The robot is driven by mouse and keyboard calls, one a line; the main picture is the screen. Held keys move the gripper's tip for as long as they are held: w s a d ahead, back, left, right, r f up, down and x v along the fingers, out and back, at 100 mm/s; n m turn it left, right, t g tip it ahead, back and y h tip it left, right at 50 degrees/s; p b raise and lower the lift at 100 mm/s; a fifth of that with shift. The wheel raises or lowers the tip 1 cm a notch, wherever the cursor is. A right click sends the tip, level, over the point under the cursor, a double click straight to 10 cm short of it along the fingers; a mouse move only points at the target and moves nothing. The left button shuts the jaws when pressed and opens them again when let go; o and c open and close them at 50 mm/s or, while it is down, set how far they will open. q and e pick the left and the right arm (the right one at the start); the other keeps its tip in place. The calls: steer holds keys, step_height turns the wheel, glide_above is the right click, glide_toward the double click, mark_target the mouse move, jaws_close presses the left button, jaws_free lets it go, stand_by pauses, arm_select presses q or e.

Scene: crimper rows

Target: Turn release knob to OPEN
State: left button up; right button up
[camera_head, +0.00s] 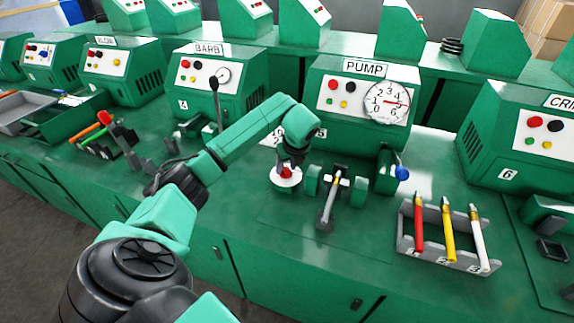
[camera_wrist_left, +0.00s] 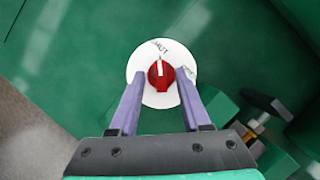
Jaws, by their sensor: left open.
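The red release knob (camera_wrist_left: 161,76) sits on a round white dial plate (camera_wrist_left: 146,92) in the left wrist view. Its white pointer mark points up in the picture, toward lettering that seems to read SHUT. The knob also shows small in the head view (camera_head: 285,171), in front of the PUMP machine (camera_head: 325,118). My left gripper (camera_wrist_left: 161,73) is over the knob, with one open finger on each side. I cannot tell whether the fingers touch it. No OPEN lettering is readable. My right gripper is not in view.
A lever and green blocks (camera_head: 328,200) stand just right of the knob. A blue-ended handle (camera_head: 402,173) is farther right. A grey rack (camera_head: 405,242) holds red, yellow and white tools. The pump gauge (camera_head: 387,102) is above. The bench front edge is near.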

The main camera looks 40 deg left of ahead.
arm_select(q)
steer(key=shift+w, duration=0.1)
jaws_close()
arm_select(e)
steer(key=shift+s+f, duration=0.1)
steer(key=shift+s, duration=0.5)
